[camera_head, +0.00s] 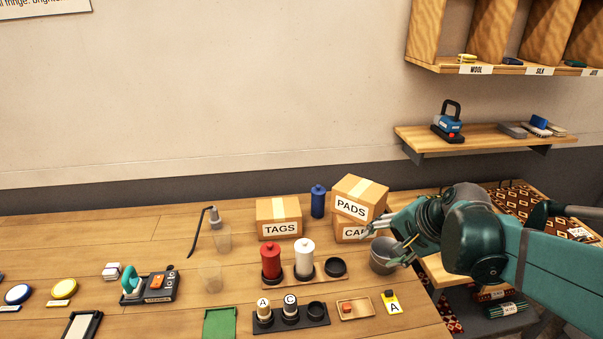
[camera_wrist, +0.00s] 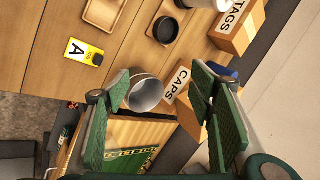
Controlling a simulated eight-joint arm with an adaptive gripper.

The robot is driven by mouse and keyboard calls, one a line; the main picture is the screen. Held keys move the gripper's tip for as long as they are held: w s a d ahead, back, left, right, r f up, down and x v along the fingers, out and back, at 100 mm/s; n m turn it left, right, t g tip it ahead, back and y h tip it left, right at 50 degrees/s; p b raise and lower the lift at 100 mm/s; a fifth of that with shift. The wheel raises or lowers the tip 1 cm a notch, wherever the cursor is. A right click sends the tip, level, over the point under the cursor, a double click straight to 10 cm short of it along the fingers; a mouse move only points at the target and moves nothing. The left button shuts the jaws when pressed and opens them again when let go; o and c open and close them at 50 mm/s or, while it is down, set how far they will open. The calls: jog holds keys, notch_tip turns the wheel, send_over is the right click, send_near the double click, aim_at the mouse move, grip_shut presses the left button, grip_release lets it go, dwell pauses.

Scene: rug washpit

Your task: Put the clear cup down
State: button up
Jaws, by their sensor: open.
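Two clear cups stand upright on the wooden table in the head view: one (camera_head: 222,238) behind, beside a grey-topped bottle, and one (camera_head: 210,276) nearer the front. Neither shows in the wrist view. My gripper (camera_head: 384,246) is open at the table's right side, well to the right of both clear cups. Its spread fingers (camera_wrist: 160,88) are near a grey metal-looking cup (camera_head: 383,258). In the wrist view that cup (camera_wrist: 146,94) appears between the fingers, close to the left one; I cannot tell whether it touches.
Boxes marked TAGS (camera_head: 279,218), PADS (camera_head: 352,208) and CAPS (camera_head: 350,232) stand behind. A wooden tray (camera_head: 290,282) holds a red and a white bottle. A black holder (camera_head: 316,314) and a yellow A card (camera_head: 391,303) lie in front. The table's right edge is close to the grey cup.

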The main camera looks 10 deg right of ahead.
jog(key=s+a+r+n+h, duration=0.2)
jog(key=s+a+n, duration=0.6)
jog(key=s+n, duration=0.3)
jog(key=shift+s+a+r+t, duration=0.3)
jog(key=shift+s+t, duration=0.1)
jog(key=shift+s, duration=0.35)
